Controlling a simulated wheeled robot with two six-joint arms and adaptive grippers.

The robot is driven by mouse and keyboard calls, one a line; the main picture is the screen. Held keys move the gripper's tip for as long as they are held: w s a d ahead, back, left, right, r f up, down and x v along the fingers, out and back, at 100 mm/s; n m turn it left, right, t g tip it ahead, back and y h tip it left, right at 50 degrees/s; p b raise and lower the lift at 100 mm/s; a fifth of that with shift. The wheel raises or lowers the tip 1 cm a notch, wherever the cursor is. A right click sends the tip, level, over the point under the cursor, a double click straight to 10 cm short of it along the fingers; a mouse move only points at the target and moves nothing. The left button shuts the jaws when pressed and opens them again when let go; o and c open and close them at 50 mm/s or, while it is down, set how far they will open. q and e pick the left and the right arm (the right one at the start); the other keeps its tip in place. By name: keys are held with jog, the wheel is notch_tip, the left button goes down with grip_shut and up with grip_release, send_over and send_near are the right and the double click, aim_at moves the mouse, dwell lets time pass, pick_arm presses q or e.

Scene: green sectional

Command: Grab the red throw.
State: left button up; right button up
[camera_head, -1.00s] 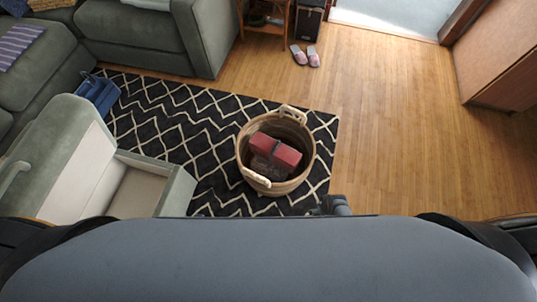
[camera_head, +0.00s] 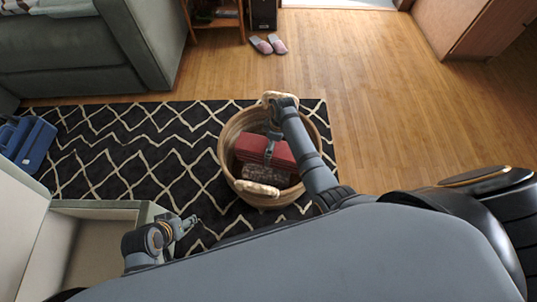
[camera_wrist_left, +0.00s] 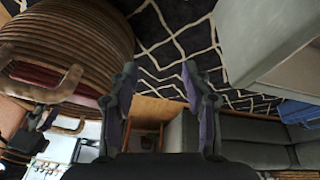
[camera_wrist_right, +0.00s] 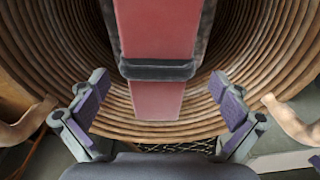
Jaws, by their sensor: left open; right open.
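The red throw (camera_head: 262,146) is folded, with a dark band around it, and lies in the round woven basket (camera_head: 229,150) on top of a patterned brown item (camera_head: 262,174). In the right wrist view the throw (camera_wrist_right: 155,105) fills the middle, its dark band (camera_wrist_right: 157,70) crossing between the fingers. My right gripper (camera_head: 270,135) reaches over the basket, pointing down at the throw, open with nothing between its fingers; I cannot tell whether it touches. My left gripper (camera_head: 187,225) is open and empty, left of the basket; its fingers show in the left wrist view (camera_wrist_left: 160,75).
The basket stands on a black and white rug (camera_head: 120,150) and has two rope handles. An open storage seat (camera_head: 100,255) is at the left front, with a blue bin (camera_head: 28,145) beyond it. Pink slippers (camera_head: 268,45) lie on the floor. Floor at right is clear.

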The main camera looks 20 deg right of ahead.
jog(key=shift+w+a+f, duration=0.1)
jog(key=shift+f, duration=0.85)
notch_tip(320, 180, down, 2)
jog(key=shift+w+b, duration=0.1)
jog(key=shift+b, duration=0.9)
jog(key=shift+w+a+f+b, duration=0.1)
jog(key=shift+f+b, duration=0.3)
jog(key=shift+f, duration=0.2)
jog(key=shift+a+f+b, duration=0.1)
jog(key=shift+f+b, duration=0.5)
jog(key=shift+f, duration=0.35)
jog(key=shift+w, duration=0.1)
jog(key=c, duration=1.3)
pick_arm(q)
jog(key=w+r+t, duration=1.1)
jog(key=w+r, duration=0.4)
jog(key=w, duration=0.1)
jog(key=shift+a+r+t, duration=0.35)
jog(key=shift+a+t, duration=0.05)
jog(key=shift+f, duration=0.15)
pick_arm(e)
jog(key=shift+r, duration=0.1)
